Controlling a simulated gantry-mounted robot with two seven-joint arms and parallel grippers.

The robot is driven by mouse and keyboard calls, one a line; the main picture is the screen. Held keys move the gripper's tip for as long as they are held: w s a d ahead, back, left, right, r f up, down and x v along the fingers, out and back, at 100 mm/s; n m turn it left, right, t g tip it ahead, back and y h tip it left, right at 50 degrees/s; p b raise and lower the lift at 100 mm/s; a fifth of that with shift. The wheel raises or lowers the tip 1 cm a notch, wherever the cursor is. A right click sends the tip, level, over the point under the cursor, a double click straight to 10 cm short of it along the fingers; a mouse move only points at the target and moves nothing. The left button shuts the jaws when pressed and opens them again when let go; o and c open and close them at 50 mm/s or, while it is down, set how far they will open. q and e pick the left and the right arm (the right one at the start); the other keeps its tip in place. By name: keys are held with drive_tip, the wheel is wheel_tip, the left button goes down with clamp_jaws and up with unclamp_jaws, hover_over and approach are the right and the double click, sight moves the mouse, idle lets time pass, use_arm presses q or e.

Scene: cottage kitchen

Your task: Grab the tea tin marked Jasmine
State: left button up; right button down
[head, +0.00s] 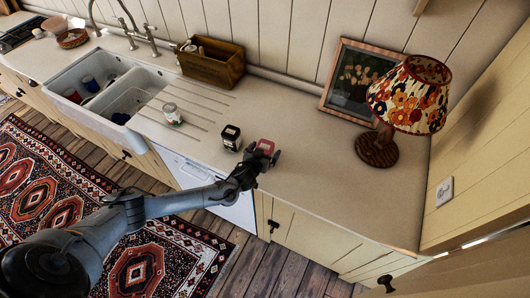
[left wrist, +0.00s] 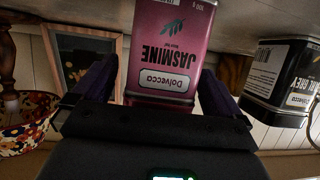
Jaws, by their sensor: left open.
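The pink tea tin marked Jasmine (head: 265,146) stands on the worktop near its front edge. In the left wrist view the same Jasmine tin (left wrist: 172,50) shows upside down, its label facing the camera. My left gripper (head: 260,158) is open, with its fingers reaching along both sides of the tin. Whether either finger touches the tin cannot be told. A black tin (head: 231,137) stands just left of the pink one; in the left wrist view this black tin (left wrist: 280,78) reads "Grey". My right gripper is not in view.
A pale tin (head: 172,113) stands farther left, by the sink (head: 140,92). A wooden box (head: 212,66) is against the wall. A framed picture (head: 352,88) and a lamp (head: 408,98) stand to the right. The worktop right of the pink tin is clear.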

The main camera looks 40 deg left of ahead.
use_arm(q)
drive_tip(key=shift+w+f, duration=0.1)
drive_tip(key=shift+w, duration=0.1)
drive_tip(key=shift+c, duration=0.2)
drive_tip(key=c, duration=1.2)
